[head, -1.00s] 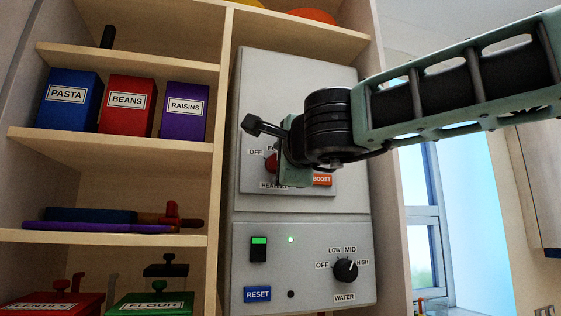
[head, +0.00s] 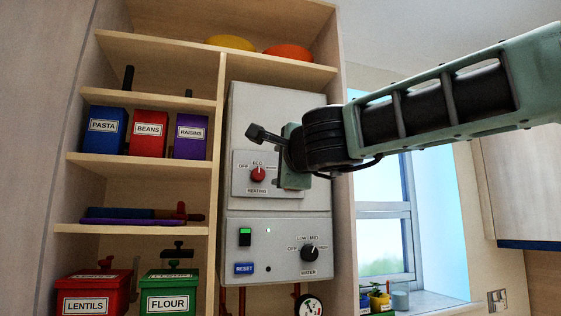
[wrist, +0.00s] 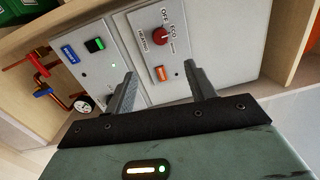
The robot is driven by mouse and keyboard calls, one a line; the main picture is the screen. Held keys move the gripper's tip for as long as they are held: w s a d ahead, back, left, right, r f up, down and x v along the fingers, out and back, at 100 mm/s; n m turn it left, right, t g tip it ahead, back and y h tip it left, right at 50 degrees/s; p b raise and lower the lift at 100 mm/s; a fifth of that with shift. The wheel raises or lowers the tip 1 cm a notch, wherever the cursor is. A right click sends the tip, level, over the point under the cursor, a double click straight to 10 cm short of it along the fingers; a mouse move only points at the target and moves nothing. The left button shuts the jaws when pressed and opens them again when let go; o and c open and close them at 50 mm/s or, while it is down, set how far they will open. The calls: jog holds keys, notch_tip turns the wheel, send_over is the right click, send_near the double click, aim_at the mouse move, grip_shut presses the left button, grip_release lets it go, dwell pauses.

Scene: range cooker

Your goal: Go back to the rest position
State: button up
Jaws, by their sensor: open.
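My gripper (head: 264,156) is open and empty in front of the upper part of the grey control panel (head: 270,105). In the wrist view my gripper (wrist: 159,69) has its two fingers spread, with nothing between them. The red heating knob (head: 258,174) shows just left of my gripper in the head view, and the knob (wrist: 160,36) shows beyond the fingers in the wrist view, apart from them. The orange boost button (wrist: 162,74) appears between the fingers in the wrist view. My gripper hides it in the head view.
The black water knob (head: 309,254), blue reset button (head: 244,268) and green-lit switch (head: 245,237) are on the lower panel. Shelves at left hold boxes, including pasta (head: 104,130), and a flour tin (head: 168,296).

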jog(key=shift+s+d, duration=0.1)
jog(key=shift+s, duration=0.15)
dwell(0.4)
jog(key=s+a+f+n+g+y+b, duration=0.1)
jog(key=s+a+f+n+g, duration=0.3)
jog(key=f, duration=0.6)
jog(key=s+d+f+n+g+y+b, duration=0.1)
jog(key=s+f+n+g, duration=0.2)
jog(key=s+f+n, duration=0.5)
jog(key=s+a+f+n+g+y+b, duration=0.1)
jog(key=s+a+f+n+g, duration=0.15)
jog(key=f, duration=0.95)
jog(key=s+d+f+n+g+h+b, duration=0.1)
jog(key=s+d+f+n+g+h, duration=0.3)
jog(key=s+d+f, duration=0.5)
jog(key=s+d+f+n+g+h+b, duration=0.2)
jog(key=s+d+f+n+g+h, duration=0.2)
jog(key=s+d+f, duration=0.6)
notch_tip(320, 180, down, 6)
jog(key=shift+s+r, duration=0.2)
jog(key=shift+s, duration=0.35)
jog(key=shift+n, duration=0.25)
